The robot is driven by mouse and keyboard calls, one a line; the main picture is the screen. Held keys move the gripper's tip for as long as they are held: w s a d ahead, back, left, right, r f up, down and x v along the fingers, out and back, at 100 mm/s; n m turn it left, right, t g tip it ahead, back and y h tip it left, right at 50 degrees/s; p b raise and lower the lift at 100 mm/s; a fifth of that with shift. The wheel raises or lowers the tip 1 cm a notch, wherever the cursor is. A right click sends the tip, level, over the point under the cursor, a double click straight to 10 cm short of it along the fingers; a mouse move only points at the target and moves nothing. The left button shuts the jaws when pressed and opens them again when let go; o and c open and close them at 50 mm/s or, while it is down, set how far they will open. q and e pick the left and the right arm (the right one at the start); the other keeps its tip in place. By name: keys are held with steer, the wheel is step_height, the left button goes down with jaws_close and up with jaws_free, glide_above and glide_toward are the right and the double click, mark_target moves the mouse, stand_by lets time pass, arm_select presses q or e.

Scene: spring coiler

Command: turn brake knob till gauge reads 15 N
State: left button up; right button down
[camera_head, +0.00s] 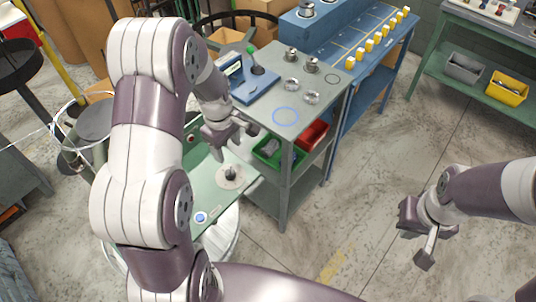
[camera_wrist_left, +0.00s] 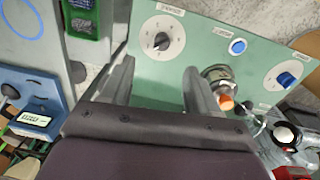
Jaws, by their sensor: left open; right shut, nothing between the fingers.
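A green panel (camera_head: 215,190) carries a dark knob on a white round dial (camera_head: 232,175), also in the left wrist view (camera_wrist_left: 162,38). A second dial with a blue knob (camera_wrist_left: 288,78) is at right there. The panel labels are too small to read, so I cannot tell which is the brake knob. My left gripper (camera_head: 236,138) is open; in the wrist view its fingers (camera_wrist_left: 157,85) point toward the dark knob's dial, apart from it. A blue device with a small display (camera_wrist_left: 36,120) may be the gauge; its reading is illegible. My right gripper (camera_head: 426,255) is shut and empty.
A blue button (camera_wrist_left: 238,46) sits between the dials; a metal part with an orange end (camera_wrist_left: 226,102) is below it. A grey table (camera_head: 315,90) with metal parts stands beside the panel, with green and red bins (camera_head: 312,134) beneath. Floor around my right gripper is clear.

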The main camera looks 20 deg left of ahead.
arm_select(q)
steer(key=p, duration=0.1)
glide_above(229, 171)
steer(key=shift+n, duration=0.3)
steer(key=f, duration=0.4)
steer(key=a+f, duration=0.1)
steer(key=f, duration=0.1)
steer(key=shift+s+f, duration=0.25)
steer(key=shift+s, duration=0.1)
steer(key=f, duration=0.1)
steer(key=d+f, duration=0.1)
steer(key=f, duration=0.1)
steer(key=w+f, duration=0.1)
steer(key=f, duration=0.1)
steer(key=shift+d+p, duration=0.2)
steer(key=shift+p, duration=0.15)
steer(key=shift+f, duration=0.35)
steer(key=shift+s+a+f, duration=0.15)
steer(key=shift+a+f, duration=0.2)
steer(key=shift+f, duration=0.05)
steer(key=shift+d, duration=0.1)
arm_select(e)
steer(key=shift+s+a+r, duration=0.15)
steer(key=shift+a+r, duration=0.2)
steer(key=shift+r, duration=0.3)
steer(key=shift+s+a+r, duration=0.15)
steer(key=shift+a+r, duration=0.2)
steer(key=shift+r, duration=0.25)
